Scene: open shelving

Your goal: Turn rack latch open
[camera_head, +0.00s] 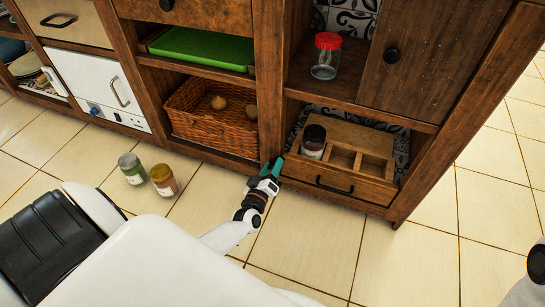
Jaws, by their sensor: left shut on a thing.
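The wooden rack (375,133) sits low in the right bay of the shelving, with square compartments and a drawer front (309,178) that has a black bar handle (335,186). A dark-lidded jar (313,141) stands at its left end. My left gripper (273,165), teal and black, reaches up from below to the left end of the rack's drawer front, beside the upright post. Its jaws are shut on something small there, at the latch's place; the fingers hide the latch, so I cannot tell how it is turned. My right gripper is out of view.
A wicker basket (205,124) fills the middle bay. A red-lidded glass jar (326,56) stands above the rack.

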